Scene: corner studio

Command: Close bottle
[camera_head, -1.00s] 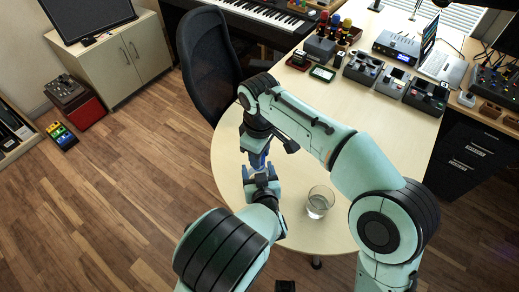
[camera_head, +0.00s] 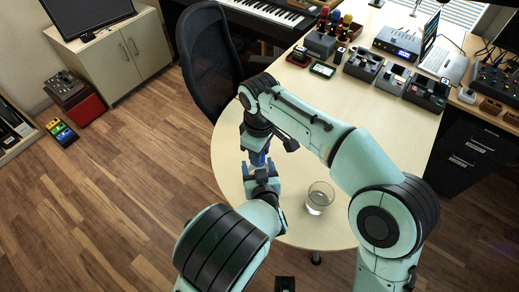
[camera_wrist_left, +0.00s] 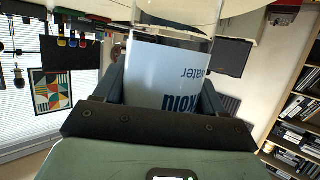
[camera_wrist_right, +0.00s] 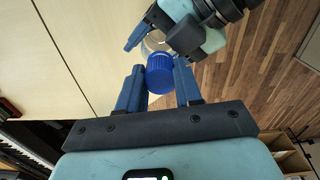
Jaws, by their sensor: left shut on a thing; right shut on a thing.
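The bottle (camera_wrist_left: 168,75) is clear with a pale blue label reading "water", upside down in the left wrist view. My left gripper (camera_head: 262,180) is shut on its body, above the round end of the table. The blue bottle cap (camera_wrist_right: 160,74) sits between the fingers of my right gripper (camera_head: 258,156), which is shut on it. In the right wrist view, clear bottle (camera_wrist_right: 154,42) shows just beyond the cap, close to my left gripper. Whether cap and bottle touch or are threaded is hidden. In the head view my arms cover most of the bottle.
A drinking glass (camera_head: 320,198) stands on the light wooden table (camera_head: 228,170), right of my grippers. A black office chair (camera_head: 208,62) is at the table's left edge. Audio devices (camera_head: 365,66) and a laptop (camera_head: 440,64) fill the far part. Bare tabletop lies around the glass.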

